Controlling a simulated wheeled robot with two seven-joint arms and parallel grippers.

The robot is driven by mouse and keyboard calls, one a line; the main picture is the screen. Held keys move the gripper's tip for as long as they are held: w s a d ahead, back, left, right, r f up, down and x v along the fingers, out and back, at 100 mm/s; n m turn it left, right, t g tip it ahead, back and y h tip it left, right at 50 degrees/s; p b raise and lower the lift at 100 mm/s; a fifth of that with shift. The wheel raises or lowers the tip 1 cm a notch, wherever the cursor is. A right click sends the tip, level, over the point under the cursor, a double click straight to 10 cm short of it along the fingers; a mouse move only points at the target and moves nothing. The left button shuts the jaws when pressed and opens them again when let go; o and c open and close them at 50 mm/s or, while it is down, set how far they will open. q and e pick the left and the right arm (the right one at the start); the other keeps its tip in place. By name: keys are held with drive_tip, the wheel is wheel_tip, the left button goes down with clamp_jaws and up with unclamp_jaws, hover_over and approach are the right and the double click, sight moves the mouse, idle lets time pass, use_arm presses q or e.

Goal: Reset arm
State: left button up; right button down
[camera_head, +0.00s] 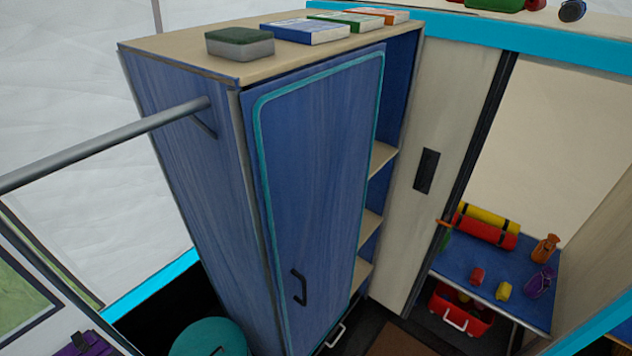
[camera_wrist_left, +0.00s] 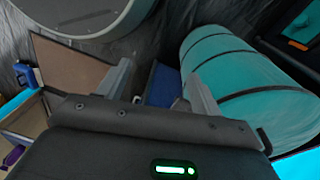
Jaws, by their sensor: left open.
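My left gripper (camera_wrist_left: 160,86) shows only in the left wrist view. Its two fingers stand wide apart with nothing held between them. Past the fingers lie a blue panel-like thing (camera_wrist_left: 161,84) and a large teal roll with dark straps (camera_wrist_left: 240,80). No gripper of mine shows in the head view, and my right gripper is in neither view.
A tall blue cabinet (camera_head: 195,165) stands mid-view, its door (camera_head: 315,190) ajar with shelves showing at the right. Boxes (camera_head: 305,31) lie on top. A metal rail (camera_head: 100,142) meets its left side. A teal round container (camera_head: 208,337) stands below. A blue table (camera_head: 475,250) holds small items.

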use_arm(q)
drive_tip(key=s+a+f+n, duration=0.1)
drive_tip(key=s+f, duration=0.4)
drive_tip(key=s, duration=0.4)
drive_tip(key=s+a+f+n+y+b, duration=0.1)
drive_tip(key=s+f, duration=0.3)
drive_tip(key=s, duration=0.5)
drive_tip(key=shift+a+f+t, duration=0.4)
drive_tip(key=shift+a, duration=0.1)
